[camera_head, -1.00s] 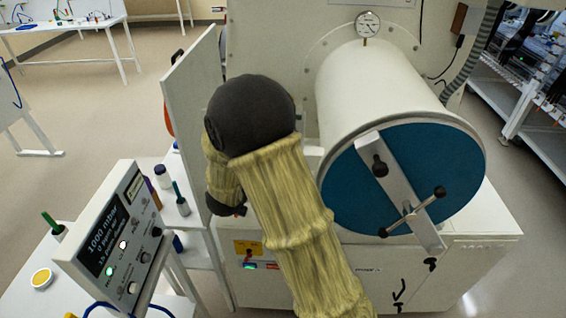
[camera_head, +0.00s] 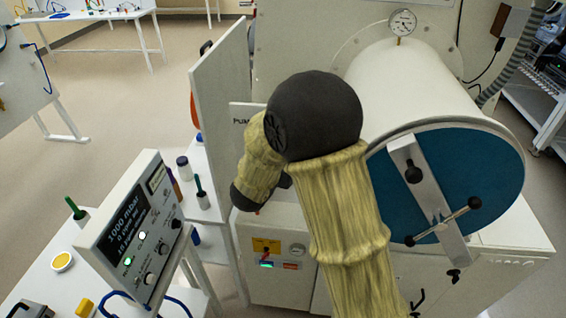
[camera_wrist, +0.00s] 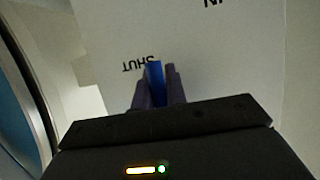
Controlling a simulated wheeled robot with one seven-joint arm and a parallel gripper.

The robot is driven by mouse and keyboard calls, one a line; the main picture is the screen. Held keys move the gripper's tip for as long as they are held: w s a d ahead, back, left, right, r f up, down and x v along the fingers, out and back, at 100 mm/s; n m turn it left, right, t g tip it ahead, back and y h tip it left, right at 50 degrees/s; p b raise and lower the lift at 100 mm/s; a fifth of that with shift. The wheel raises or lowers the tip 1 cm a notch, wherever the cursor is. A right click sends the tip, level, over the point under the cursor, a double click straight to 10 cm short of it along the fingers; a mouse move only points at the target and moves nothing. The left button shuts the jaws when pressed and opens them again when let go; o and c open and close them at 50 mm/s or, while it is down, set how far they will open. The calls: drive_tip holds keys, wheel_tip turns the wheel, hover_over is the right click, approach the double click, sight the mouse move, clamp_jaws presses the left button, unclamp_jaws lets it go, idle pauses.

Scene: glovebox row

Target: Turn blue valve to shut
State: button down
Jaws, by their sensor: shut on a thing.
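In the wrist view, the blue valve handle (camera_wrist: 155,82) stands between the two dark fingers of my gripper (camera_wrist: 158,88). The fingers are shut on it, and only its upper end shows. It lies against a pale panel (camera_wrist: 215,50) with the word SHUT just left of the handle tip, upside down in this view. Part of another word shows at the top right. In the head view, my dark elbow and cloth-sleeved arm hide the valve and my gripper.
A large white cylinder (camera_head: 420,85) with a blue round door (camera_head: 470,160) and a crossbar handle is to the right of my arm. A control box (camera_head: 130,235) reading 1000 mbar stands at the lower left. An upright white panel (camera_head: 222,95) is behind my arm.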

drive_tip(key=shift+f, duration=0.1)
drive_tip(key=c, duration=1.4)
unclamp_jaws()
drive_tip(key=shift+c, duration=0.2)
drive_tip(key=shift+s, duration=0.1)
drive_tip(key=b+v, duration=0.2)
drive_tip(key=v, duration=1.5)
